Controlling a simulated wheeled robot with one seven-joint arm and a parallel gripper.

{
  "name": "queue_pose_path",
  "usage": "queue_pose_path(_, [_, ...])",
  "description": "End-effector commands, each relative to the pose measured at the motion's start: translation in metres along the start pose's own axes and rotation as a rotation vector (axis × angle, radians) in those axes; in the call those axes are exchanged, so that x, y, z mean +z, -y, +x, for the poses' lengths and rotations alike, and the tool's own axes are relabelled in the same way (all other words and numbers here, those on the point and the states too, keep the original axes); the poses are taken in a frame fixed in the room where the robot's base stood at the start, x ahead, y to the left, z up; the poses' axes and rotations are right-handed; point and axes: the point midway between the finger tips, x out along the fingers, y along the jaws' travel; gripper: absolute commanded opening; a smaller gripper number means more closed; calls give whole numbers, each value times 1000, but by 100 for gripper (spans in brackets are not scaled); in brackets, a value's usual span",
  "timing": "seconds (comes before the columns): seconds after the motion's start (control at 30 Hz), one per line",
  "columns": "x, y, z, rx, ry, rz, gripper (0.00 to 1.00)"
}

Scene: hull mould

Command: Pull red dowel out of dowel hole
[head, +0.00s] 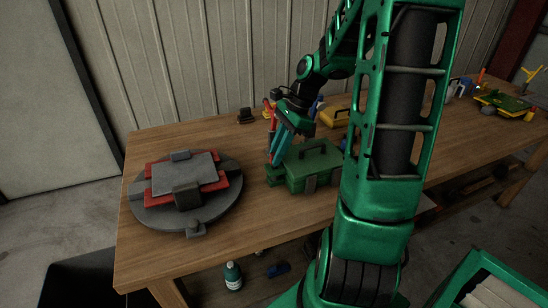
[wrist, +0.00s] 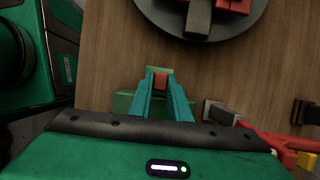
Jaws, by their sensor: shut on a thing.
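My gripper (head: 277,150) has teal fingers and points down at the table, left of the green toolbox. In the wrist view my gripper (wrist: 161,85) is shut on the red dowel (wrist: 160,80), whose red end shows between the fingertips. A small green block (wrist: 125,101), which looks like the one with the dowel hole, lies under the fingers. The block also shows in the head view (head: 274,177) at the foot of the fingers. The hole is hidden, and I cannot tell how deep the dowel sits in it.
A grey round plate (head: 151,213) carrying a grey and red mould stands at the left of the wooden table (head: 262,225). The green toolbox (head: 314,168) stands close on the right. A red-handled tool (wrist: 265,139) lies behind my gripper. A yellow case (head: 334,116) stands farther back.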

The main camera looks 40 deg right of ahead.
Motion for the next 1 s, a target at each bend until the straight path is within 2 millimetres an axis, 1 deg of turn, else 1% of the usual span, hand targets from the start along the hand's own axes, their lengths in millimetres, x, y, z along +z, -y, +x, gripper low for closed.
queue_pose_path(0.17, [10, 2, -25, -6, -3, -2, 0])
queue_pose_path(0.2, [15, -1, -29, -4, -3, -4, 0])
queue_pose_path(0.6, [95, -36, -43, -2, -3, -4, 0])
queue_pose_path(0.7, [110, -43, -46, -2, -2, -4, 0])
queue_pose_path(0.83, [124, -49, -48, -2, -1, -2, 0])
queue_pose_path(1.0, [134, -53, -53, -2, -1, -1, 0])
